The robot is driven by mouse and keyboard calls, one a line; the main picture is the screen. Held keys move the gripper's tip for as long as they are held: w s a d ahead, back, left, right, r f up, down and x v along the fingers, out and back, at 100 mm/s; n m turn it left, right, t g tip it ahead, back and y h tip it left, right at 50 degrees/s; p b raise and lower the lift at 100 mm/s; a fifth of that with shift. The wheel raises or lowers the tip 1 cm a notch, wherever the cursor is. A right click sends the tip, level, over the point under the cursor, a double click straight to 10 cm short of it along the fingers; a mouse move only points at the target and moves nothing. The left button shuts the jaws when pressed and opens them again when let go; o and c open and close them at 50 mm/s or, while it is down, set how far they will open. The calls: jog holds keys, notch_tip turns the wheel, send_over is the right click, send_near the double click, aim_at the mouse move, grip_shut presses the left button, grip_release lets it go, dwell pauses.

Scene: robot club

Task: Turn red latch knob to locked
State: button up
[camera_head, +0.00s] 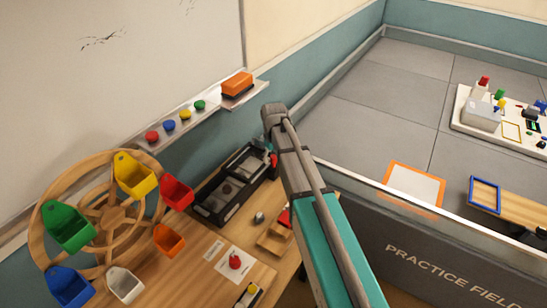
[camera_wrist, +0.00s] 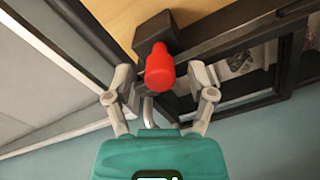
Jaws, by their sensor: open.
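The red latch knob (camera_wrist: 160,68) is a rounded red handle in the wrist view, standing out from a dark block (camera_wrist: 157,33) at the edge of a black frame. My gripper (camera_wrist: 162,82) is open, with one grey finger on each side of the knob; whether either finger touches it is unclear. In the head view, the black case (camera_head: 213,211) with a divided interior sits on the wooden table against the wall. A small red part, likely the knob (camera_head: 273,160), shows at its right end, partly hidden by my arm. No locked mark is readable.
A wooden wheel (camera_head: 112,214) with coloured buckets stands left of the case. A wooden block (camera_head: 275,239) and a card with a red knob (camera_head: 235,262) lie in front. The practice field wall (camera_head: 440,255) is at right; a whiteboard ledge (camera_head: 185,125) is behind.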

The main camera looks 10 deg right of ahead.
aim_at(274, 156)
jog(key=shift+n, duration=0.7)
jog(key=shift+r+p, duration=0.3)
notch_tip(274, 156, up, 14)
jog(key=f+p, duration=0.1)
jog(key=p, duration=1.3)
jog(key=s+d+f+m+b, duration=0.3)
jog(key=s+f+b, duration=0.1)
jog(key=s, duration=0.6)
jog(key=s+d+f+m+b, duration=0.2)
jog(key=s+d+f+b, duration=0.1)
jog(key=s, duration=0.7)
jog(key=f+b, duration=0.1)
jog(key=b, duration=0.1)
jog(key=shift+s+d+f+m+b, duration=0.15)
jog(key=shift+s+f+m+b, duration=0.2)
jog(key=shift+m, duration=0.05)
